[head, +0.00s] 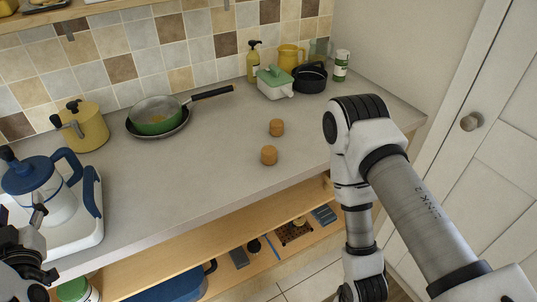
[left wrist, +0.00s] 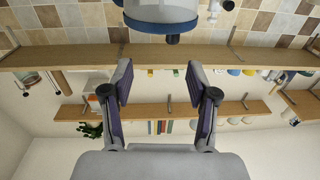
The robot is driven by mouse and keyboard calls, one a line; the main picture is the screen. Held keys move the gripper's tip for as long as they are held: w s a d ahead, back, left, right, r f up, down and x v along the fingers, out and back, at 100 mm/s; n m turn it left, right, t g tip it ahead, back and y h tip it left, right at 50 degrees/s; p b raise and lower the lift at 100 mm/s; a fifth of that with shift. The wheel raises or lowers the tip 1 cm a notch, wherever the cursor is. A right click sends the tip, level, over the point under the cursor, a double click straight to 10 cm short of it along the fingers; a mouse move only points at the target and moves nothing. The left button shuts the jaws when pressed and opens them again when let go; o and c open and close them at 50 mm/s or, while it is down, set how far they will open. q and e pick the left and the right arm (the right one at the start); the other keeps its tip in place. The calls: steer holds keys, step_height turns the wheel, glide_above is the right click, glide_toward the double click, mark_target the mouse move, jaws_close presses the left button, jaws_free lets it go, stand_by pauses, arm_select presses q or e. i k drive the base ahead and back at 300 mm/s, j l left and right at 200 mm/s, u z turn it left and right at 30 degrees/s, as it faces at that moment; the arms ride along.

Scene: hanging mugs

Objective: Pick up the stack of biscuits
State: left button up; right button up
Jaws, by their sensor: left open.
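Two small round brown stacks that look like biscuits stand apart on the grey counter, one farther back (head: 276,127) and one nearer (head: 269,155). My left gripper (head: 42,243) is at the lower left in the head view, far from both stacks, in front of the blue-lidded pot. In the left wrist view its two fingers (left wrist: 160,85) are spread with nothing between them. The biscuits do not show there. My right gripper (head: 362,290) is low in front of the counter, cut by the bottom edge; its fingers cannot be made out.
A tray (head: 85,232) bears the blue-lidded pot (head: 45,185) at left. A yellow pot (head: 82,127) and a green pan (head: 155,116) stand behind. A green-lidded dish (head: 274,83) and black pot (head: 309,78) are at back right. The counter around the biscuits is clear.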

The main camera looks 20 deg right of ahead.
mark_target(268, 153)
steer(key=i+l+u, duration=0.25)
steer(key=l, duration=1.1)
steer(key=k+l+u, duration=0.1)
steer(key=l+u, duration=0.15)
steer(key=l, duration=1.05)
